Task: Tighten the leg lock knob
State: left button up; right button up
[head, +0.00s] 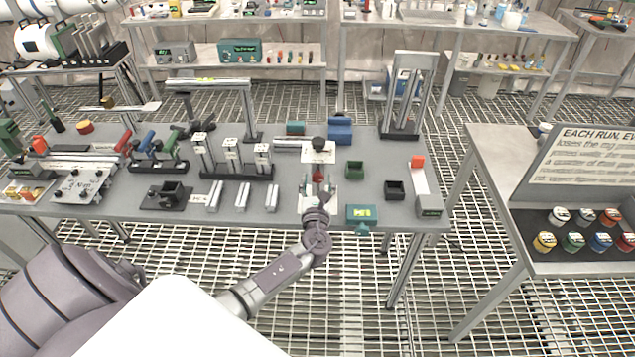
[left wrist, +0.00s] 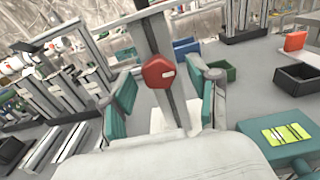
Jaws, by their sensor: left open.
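The leg lock knob (left wrist: 158,72) is a red, many-sided knob on the front of an upright grey leg (left wrist: 175,105) in the left wrist view. In the head view the red knob (head: 318,176) is small, just beyond my left gripper (head: 316,193). My left gripper is open, with one green-padded finger on each side of the knob in the left wrist view. Gaps show between the pads and the knob there. The leg's lower end is partly hidden by the gripper body. My right gripper is not in view.
A teal box (head: 361,216) with a yellow-green display stands right of my gripper. A green open bin (head: 355,169) and a black open bin (head: 395,189) lie farther right. Metal bars (head: 243,197) and a clamp rack (head: 232,160) stand to the left.

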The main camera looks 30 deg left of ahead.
pick_arm(q)
jog(key=shift+s+d, duration=0.1)
jog(key=shift+s, duration=0.05)
jog(key=v, duration=1.1)
jog(key=shift+s, duration=0.35)
jog(key=shift+d, duration=0.1)
